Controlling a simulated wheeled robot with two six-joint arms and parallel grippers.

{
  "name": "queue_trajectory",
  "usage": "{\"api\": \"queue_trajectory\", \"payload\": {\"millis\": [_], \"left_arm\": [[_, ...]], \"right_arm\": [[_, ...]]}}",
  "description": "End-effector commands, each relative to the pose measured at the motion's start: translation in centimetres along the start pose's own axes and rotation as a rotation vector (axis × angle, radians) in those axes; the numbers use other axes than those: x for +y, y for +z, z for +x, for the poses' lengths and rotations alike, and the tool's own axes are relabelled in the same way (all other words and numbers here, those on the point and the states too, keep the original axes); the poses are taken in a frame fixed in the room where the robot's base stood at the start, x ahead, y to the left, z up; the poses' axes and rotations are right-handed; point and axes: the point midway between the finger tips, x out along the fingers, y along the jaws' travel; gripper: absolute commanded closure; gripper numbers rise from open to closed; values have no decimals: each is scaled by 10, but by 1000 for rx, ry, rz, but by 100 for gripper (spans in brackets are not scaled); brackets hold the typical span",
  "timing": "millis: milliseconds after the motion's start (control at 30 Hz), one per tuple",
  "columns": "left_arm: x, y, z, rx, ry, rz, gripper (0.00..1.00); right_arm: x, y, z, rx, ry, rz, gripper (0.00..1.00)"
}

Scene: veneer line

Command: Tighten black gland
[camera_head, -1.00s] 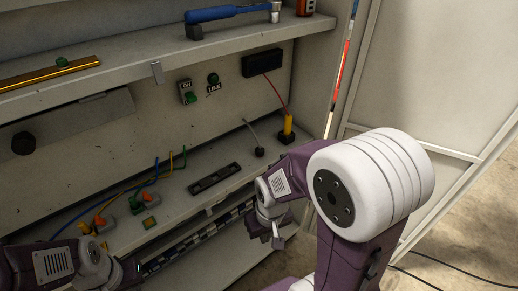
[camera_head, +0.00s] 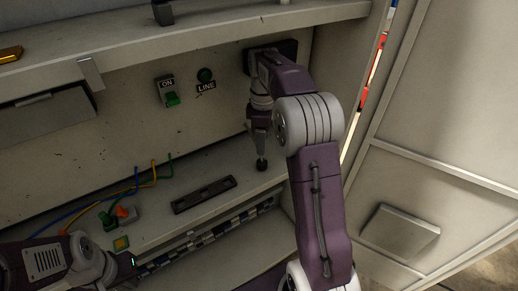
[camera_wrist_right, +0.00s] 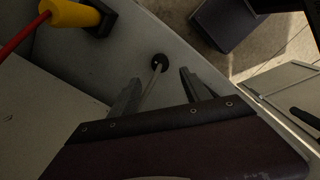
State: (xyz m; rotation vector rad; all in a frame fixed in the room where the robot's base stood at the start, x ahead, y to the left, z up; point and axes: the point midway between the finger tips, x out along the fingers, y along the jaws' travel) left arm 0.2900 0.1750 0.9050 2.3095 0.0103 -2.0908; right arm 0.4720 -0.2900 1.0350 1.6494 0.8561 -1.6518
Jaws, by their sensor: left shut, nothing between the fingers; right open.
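The black gland (camera_head: 262,164) sits on the shelf ledge at the back right, right below my right gripper (camera_head: 260,140). The right wrist view shows the gland (camera_wrist_right: 158,60) as a small dark round piece with a thin grey cable (camera_wrist_right: 151,84) rising from it. My right gripper (camera_wrist_right: 160,93) is open and points down, its two fingers on either side of the cable in that view. I see no contact with the gland.
A yellow plug (camera_wrist_right: 75,14) with a red cable stands near the gland. A black slotted strip (camera_head: 204,194) lies on the ledge to the left. A green ON button (camera_head: 172,99) is on the back panel.

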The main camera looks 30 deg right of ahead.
Motion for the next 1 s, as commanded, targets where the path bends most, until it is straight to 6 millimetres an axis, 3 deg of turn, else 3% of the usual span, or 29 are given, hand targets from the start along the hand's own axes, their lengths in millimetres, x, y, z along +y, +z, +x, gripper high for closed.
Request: {"api": "queue_trajectory", "payload": {"millis": [233, 500, 700, 1000], "left_arm": [[0, 0, 3, 0, 0, 0, 100], [0, 2, 18, 0, 0, 0, 100], [0, 2, 22, 0, 0, 0, 100], [0, 2, 22, 0, 0, 0, 100]], "right_arm": [[3, 2, 3, -2, -3, -26, 45], [2, 2, 58, -2, -5, -25, 45], [2, 2, 84, -1, -1, -25, 45], [3, 2, 87, 0, 0, -25, 45]]}}
